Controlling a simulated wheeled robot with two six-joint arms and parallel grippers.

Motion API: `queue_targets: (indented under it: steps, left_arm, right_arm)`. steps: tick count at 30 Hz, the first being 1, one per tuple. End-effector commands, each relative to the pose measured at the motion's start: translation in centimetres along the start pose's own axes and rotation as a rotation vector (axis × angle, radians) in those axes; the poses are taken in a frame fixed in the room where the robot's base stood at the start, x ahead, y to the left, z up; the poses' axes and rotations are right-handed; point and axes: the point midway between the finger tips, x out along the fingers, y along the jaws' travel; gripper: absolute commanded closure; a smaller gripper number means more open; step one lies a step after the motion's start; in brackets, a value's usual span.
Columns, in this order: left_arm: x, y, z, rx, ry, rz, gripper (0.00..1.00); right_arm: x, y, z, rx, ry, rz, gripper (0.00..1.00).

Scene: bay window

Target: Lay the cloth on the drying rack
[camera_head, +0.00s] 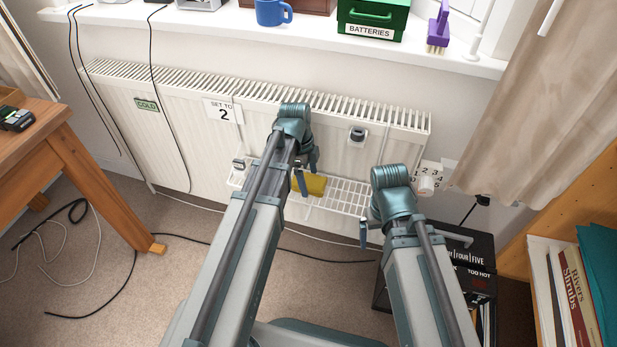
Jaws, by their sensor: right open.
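The yellow cloth (315,185) lies over the slats of the white wire drying rack (345,197), which hangs on the front of the radiator. My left gripper (305,172) is right at the cloth's left part and hides some of it. I cannot tell whether its fingers are apart or hold the cloth. My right gripper (364,232) is open, below the rack's front edge and to the right of the cloth. Its arm hides the rack's right end.
The radiator (200,125) runs under a sill with a blue mug (272,12), a green box (372,18) and a purple brush (438,28). A wooden table (90,170) stands left, a black box (470,255) and books (575,290) right. Cables cross the floor.

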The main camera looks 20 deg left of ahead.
Motion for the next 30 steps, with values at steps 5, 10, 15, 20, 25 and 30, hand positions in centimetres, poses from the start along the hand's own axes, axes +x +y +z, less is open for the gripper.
queue_targets:
  steps: [5, 10, 15, 20, 25, 30]
  left_arm:
    - [-0.3, 0.0, 0.0, 0.000, 0.000, 0.000, 0.00]
    - [-1.4, 0.0, -0.1, 0.000, 0.000, 0.000, 0.00]
    - [-3.4, 0.0, -0.1, 0.000, 0.000, 0.000, 0.00]
    - [-5.8, 0.0, -0.1, 0.000, 0.000, 0.000, 0.00]
    - [-8.4, 0.0, -0.1, -0.001, 0.000, 0.000, 0.00]
    - [-10.9, 0.0, -0.1, -0.001, 0.000, 0.000, 0.00]
  right_arm:
    - [-0.3, 0.0, 0.0, 0.000, 0.000, 0.000, 0.00]
    - [-1.4, 0.1, 0.1, 0.001, 0.000, -0.002, 0.00]
    - [-3.3, 0.2, 0.2, 0.001, 0.000, -0.005, 0.00]
    - [-5.7, 0.4, 0.3, 0.003, 0.000, -0.009, 0.00]
    - [-8.3, 0.7, 0.5, 0.003, -0.001, -0.011, 0.00]
    - [-10.7, 0.9, 0.6, 0.003, -0.001, -0.011, 0.00]
